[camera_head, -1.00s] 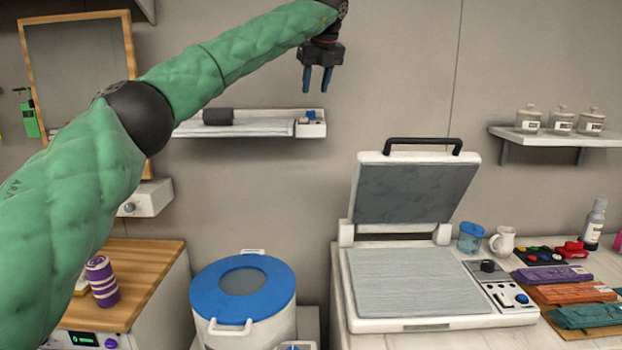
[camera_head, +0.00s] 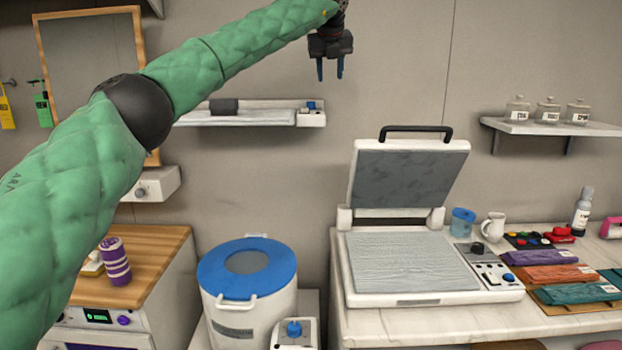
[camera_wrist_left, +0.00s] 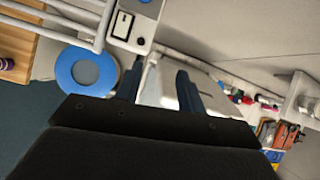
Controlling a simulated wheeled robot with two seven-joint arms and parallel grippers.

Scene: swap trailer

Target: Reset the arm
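My left arm, in a green padded cover, reaches in from the left of the head view. Its gripper (camera_head: 331,69) hangs fingers down in the air in front of the wall, above the press and the wall shelf. The two blue fingers are apart with nothing between them. In the left wrist view the gripper (camera_wrist_left: 158,85) also shows two separated fingers and no held thing. My right arm and gripper are not in view.
An open press (camera_head: 408,265) stands on the right counter. A blue-lidded white bucket (camera_head: 215,275) stands left of it. A wall shelf (camera_head: 245,117) is below my gripper, and a shelf with jars (camera_head: 550,128) is at right. Colored packets (camera_head: 560,273) lie on the counter.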

